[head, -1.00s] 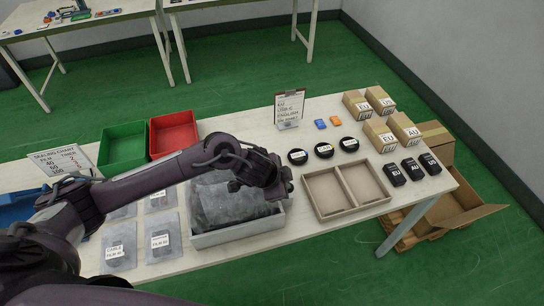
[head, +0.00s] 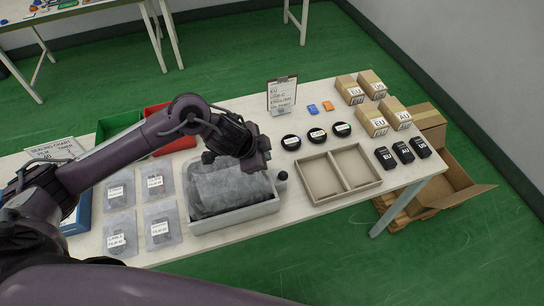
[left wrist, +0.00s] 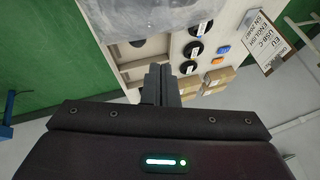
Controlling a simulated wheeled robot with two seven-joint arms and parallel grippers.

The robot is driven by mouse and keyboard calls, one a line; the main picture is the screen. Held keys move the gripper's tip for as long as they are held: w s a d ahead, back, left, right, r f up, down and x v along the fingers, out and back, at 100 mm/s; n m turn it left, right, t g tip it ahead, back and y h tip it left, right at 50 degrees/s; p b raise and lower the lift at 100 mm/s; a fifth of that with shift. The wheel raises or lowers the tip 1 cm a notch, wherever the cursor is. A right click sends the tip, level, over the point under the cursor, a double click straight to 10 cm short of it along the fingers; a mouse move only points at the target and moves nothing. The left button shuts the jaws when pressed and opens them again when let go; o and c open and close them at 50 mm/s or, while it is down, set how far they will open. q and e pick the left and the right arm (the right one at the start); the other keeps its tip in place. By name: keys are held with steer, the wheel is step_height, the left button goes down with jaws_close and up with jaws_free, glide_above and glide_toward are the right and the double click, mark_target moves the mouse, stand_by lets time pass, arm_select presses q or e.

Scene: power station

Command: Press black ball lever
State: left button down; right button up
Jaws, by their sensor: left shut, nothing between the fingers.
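The black ball lever (head: 282,176) is a small black ball on a short stem at the right side of the light grey tray (head: 236,219). A grey bag (head: 225,190) fills that tray. My left gripper (head: 264,156) is shut and empty, above the tray's right part, up and left of the ball in the head view and apart from it. In the left wrist view the shut fingers (left wrist: 160,72) point toward the table, and a dark round shape, likely the ball (left wrist: 137,43), shows by the tray edge. My right gripper is not in view.
A two-compartment beige box (head: 340,190) is right of the ball. Black round items (head: 317,135), black boxes (head: 402,152), cartons (head: 372,121) and a sign on a stand (head: 281,95) are farther right and back. Labelled bags (head: 158,224) lie left of the tray.

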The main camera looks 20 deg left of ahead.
arm_select(q)
steer(key=v, duration=0.3)
steer(key=shift+s+r, duration=0.25)
steer(key=shift+r, duration=0.05)
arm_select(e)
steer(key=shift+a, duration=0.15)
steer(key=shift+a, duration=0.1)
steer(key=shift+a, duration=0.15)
arm_select(q)
steer(key=shift+f, duration=0.1)
